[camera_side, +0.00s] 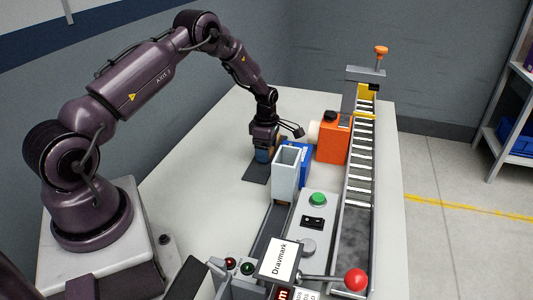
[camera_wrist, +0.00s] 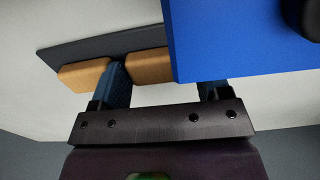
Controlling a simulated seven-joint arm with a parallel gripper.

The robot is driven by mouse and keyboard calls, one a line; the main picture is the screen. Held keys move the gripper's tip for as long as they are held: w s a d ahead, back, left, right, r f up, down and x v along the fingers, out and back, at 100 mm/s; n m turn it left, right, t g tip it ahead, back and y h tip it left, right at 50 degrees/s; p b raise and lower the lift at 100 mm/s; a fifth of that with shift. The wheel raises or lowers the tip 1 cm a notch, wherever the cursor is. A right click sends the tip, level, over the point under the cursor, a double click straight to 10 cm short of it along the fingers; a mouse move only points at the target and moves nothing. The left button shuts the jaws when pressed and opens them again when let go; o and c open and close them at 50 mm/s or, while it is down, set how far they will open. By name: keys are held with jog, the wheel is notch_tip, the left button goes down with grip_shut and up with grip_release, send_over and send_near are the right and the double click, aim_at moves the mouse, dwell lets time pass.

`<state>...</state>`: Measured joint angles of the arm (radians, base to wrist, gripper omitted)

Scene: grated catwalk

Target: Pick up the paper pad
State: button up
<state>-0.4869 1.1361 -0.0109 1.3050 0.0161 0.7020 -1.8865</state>
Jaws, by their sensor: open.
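My gripper (camera_side: 265,155) is low over the far part of the table, pointing down, with its dark blue fingers apart. In the wrist view my gripper (camera_wrist: 163,88) has a clear gap between its fingers. A tan, pad-like block (camera_wrist: 85,76) shows on both sides of the left finger, which covers its middle; I cannot tell whether they touch. It looks like the paper pad, and a dark flat mat (camera_wrist: 60,51) lies behind it. In the side view the mat (camera_side: 255,174) lies under my gripper, and the pad is mostly hidden by the gripper.
A blue box (camera_wrist: 245,40) stands close at the right finger; it also shows in the side view (camera_side: 303,163). A tall pale-grey open bin (camera_side: 286,172), an orange unit (camera_side: 333,143) and a roller track (camera_side: 361,165) stand to the right. Bare table (camera_side: 205,160) lies left.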

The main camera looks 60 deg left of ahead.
jog(key=c, duration=0.5)
jog(key=shift+c, duration=0.2)
jog(key=shift+r, duration=0.1)
